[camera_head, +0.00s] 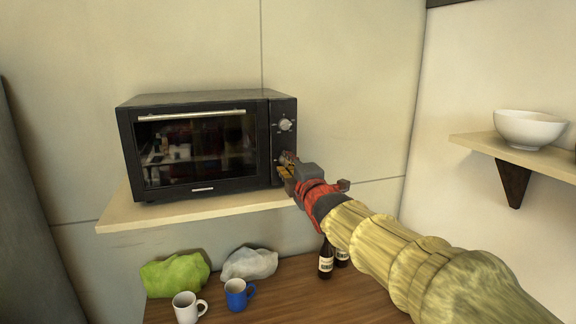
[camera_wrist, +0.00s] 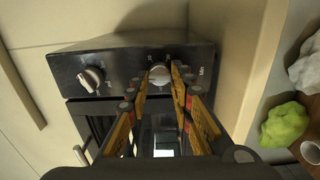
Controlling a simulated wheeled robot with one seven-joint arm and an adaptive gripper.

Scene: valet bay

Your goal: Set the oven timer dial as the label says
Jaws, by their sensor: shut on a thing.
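The black oven (camera_head: 195,145) stands on a pale wall shelf with its door closed. Its control panel is the narrow right strip, with an upper silver dial (camera_head: 285,125) that nothing touches; this dial also shows at left in the wrist view (camera_wrist: 91,79). My gripper (camera_head: 288,160) is at the lower part of the panel and hides the lower dial in the head view. In the wrist view, my gripper's yellow fingers (camera_wrist: 160,76) are closed around the lower silver dial (camera_wrist: 158,71). White markings and the word "Min" sit beside it. The setting is too small to read.
The shelf (camera_head: 200,208) runs under the oven. A white bowl (camera_head: 529,129) sits on a right shelf.

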